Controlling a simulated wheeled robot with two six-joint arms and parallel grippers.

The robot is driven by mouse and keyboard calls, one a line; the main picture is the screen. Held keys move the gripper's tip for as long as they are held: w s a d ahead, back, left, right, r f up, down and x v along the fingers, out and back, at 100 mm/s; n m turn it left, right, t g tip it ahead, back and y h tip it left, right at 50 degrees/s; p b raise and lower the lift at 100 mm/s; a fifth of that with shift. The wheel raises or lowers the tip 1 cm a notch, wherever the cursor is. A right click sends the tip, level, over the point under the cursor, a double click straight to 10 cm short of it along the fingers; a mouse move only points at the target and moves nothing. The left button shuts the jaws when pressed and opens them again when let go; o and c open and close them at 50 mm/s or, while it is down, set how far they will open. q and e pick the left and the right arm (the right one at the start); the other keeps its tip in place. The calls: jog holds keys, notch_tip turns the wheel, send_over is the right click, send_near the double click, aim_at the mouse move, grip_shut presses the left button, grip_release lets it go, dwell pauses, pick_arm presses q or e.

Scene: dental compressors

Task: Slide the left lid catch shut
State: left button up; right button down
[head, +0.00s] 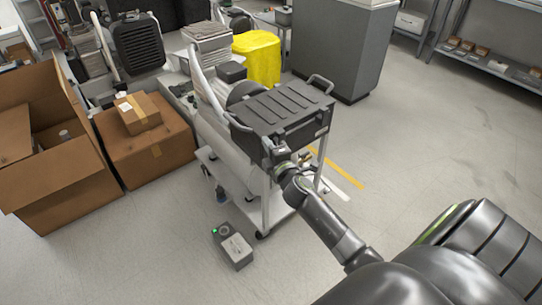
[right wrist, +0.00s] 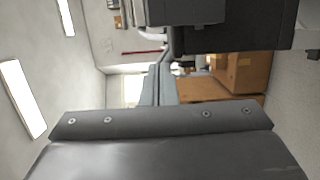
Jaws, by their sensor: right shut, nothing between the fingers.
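A dark grey case (head: 283,108) with a ribbed lid sits on top of the white cart (head: 266,212). The lid looks closed. My right gripper (head: 270,148) is at the left part of the case's near front face. In the right wrist view its two fingers (right wrist: 159,86) lie together, with nothing held. The dark case (right wrist: 235,40) fills the upper part of that view, close beside the fingertips. The left lid catch cannot be made out clearly; the gripper hides that part of the front in the head view. My left gripper is out of view.
A white cylinder (head: 222,150) lies along the cart's left side. A small grey box (head: 237,250) stands on the floor in front. Cardboard boxes (head: 150,150) stand at left. A yellow-covered item (head: 257,58) is behind the case. The floor at right is open.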

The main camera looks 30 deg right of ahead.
aim_at(285, 134)
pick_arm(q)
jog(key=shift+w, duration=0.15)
pick_arm(e)
jog(key=d, duration=0.3)
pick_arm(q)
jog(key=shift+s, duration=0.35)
pick_arm(e)
jog(key=d+b, duration=0.1)
jog(key=d, duration=0.1)
jog(key=d+b, duration=0.1)
jog(key=d, duration=0.1)
jog(key=shift+w+d+f, duration=0.1)
jog(key=shift+w+f, duration=0.05)
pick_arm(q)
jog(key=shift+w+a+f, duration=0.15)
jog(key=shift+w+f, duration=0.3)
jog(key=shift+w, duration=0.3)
pick_arm(e)
jog(key=shift+d, duration=0.45)
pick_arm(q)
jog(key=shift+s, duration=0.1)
